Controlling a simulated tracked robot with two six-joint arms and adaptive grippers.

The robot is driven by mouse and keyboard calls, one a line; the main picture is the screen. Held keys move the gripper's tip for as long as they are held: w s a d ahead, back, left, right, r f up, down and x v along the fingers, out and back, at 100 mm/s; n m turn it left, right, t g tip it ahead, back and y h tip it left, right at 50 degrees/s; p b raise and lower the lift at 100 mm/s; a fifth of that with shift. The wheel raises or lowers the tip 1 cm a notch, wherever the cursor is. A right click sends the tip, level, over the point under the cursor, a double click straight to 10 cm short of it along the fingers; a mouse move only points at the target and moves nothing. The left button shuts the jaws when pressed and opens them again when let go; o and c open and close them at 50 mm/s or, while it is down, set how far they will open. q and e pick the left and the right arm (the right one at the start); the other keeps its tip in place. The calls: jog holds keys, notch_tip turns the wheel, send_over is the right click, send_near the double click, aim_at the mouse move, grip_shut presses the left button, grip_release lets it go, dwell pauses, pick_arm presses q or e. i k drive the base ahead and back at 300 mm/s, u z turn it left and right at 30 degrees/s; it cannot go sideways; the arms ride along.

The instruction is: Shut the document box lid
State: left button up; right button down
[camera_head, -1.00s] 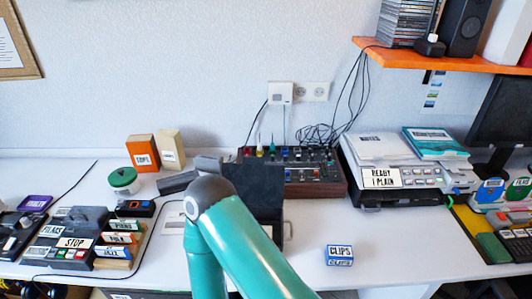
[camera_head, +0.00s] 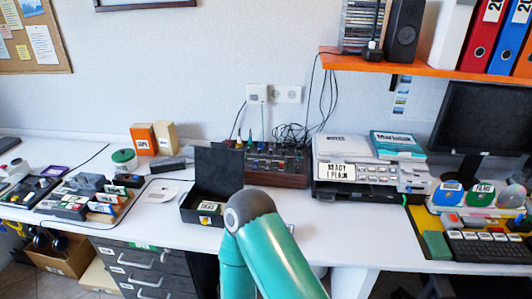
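The black document box (camera_head: 188,214) stands on the white desk left of the picture's middle. Its dark lid (camera_head: 218,168) stands up at the back, so the box is open. A small labelled item (camera_head: 209,207) shows inside it. A teal arm of mine with a dark elbow joint rises from the bottom edge and covers the box's right front corner. Neither of my grippers can be made out in this view.
An audio mixer (camera_head: 277,168) stands behind and right of the box, with a printer (camera_head: 385,180) farther right. A flat white item (camera_head: 160,192) and a dark block (camera_head: 168,164) lie to the left. An orange shelf (camera_head: 425,68) hangs at upper right.

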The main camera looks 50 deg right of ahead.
aim_at(216, 165)
jog(key=k, duration=0.7)
jog(key=z, duration=0.75)
jog(key=i, duration=1)
jog(key=z, duration=0.05)
